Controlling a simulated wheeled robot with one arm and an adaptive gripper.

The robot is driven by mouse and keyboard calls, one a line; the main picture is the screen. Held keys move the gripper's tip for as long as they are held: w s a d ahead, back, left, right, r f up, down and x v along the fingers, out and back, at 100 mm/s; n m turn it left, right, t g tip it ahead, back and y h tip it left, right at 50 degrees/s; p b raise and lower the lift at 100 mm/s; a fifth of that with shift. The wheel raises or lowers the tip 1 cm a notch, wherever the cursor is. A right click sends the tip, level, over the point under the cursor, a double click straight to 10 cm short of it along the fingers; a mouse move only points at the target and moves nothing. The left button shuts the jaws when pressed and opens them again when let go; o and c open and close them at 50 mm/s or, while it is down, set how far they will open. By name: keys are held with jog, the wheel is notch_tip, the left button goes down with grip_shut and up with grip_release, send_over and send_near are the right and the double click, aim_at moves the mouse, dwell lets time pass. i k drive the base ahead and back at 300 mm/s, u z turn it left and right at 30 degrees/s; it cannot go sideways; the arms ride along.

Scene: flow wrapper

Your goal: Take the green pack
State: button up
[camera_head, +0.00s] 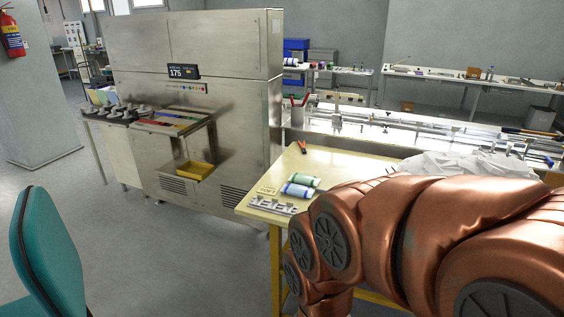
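A green pack (305,180), rounded and lying on its side, is on the left end of the pale yellow table (262,206). A blue and white pack (297,191) lies just in front of it, close beside it. My copper-coloured arm fills the lower right and covers much of the table's front. My gripper does not show, so I cannot see whether it is open or shut.
A grey metal rack piece (273,205) lies at the table's front left edge. An orange-handled tool (303,147) lies behind the packs. The large steel machine (218,50) stands to the left. A teal chair (45,250) is at lower left, with clear floor between.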

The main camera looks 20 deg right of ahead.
aim_at(298, 179)
jog(key=i, duration=1.05)
jog(key=z, duration=3)
jog(key=i, duration=0.85)
jog(key=u, duration=3.9)
